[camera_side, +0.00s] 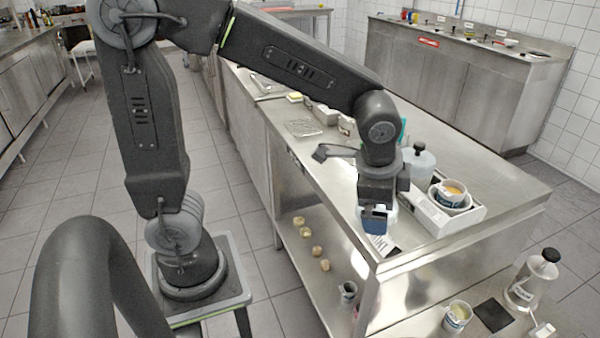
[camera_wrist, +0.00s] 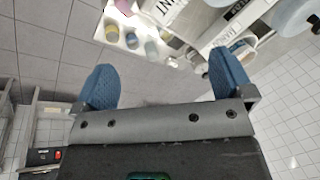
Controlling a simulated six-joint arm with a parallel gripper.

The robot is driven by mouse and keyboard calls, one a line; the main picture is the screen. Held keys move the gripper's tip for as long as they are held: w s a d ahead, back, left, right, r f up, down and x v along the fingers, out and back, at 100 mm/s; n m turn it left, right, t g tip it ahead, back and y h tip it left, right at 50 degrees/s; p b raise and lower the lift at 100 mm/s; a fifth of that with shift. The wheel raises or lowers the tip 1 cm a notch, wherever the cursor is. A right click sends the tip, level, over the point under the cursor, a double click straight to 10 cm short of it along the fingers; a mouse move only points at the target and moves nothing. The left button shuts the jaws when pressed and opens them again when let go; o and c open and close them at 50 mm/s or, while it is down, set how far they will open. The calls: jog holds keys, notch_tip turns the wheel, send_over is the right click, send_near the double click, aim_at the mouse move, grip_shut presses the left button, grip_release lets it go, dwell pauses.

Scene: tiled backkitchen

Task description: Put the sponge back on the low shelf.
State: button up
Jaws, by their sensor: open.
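My gripper (camera_side: 374,222) hangs over the near edge of the steel table (camera_side: 330,165), jaws apart with nothing between them. Its two blue fingers are spread wide in the wrist view (camera_wrist: 166,78). A small yellow-topped block (camera_side: 294,97) at the table's far end may be the sponge; it is too small to be sure. It stands well away from my gripper. The low shelf (camera_side: 328,288) under the table holds several small round tan things (camera_side: 304,232) in a row. I cannot make out a sponge clearly in the wrist view.
A white tray (camera_side: 468,222) with a cup (camera_side: 452,192) and a white bottle (camera_side: 420,170) stand right of my gripper. A wire rack (camera_side: 303,127) lies farther back. A lidded clear jug (camera_side: 530,280) and a mug (camera_side: 457,317) stand low at the right.

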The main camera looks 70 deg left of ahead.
jog(key=s+a+r+n+t, duration=0.1)
jog(key=s+a+r+n, duration=0.1)
jog(key=s+n, duration=0.2)
jog(key=s+a+r+n+t+h, duration=0.1)
jog(key=s+a+r+n, duration=0.2)
jog(key=s, duration=0.5)
jog(key=shift+s+r+n, duration=0.15)
jog(key=shift+s+n, duration=0.2)
jog(key=shift+n, duration=0.35)
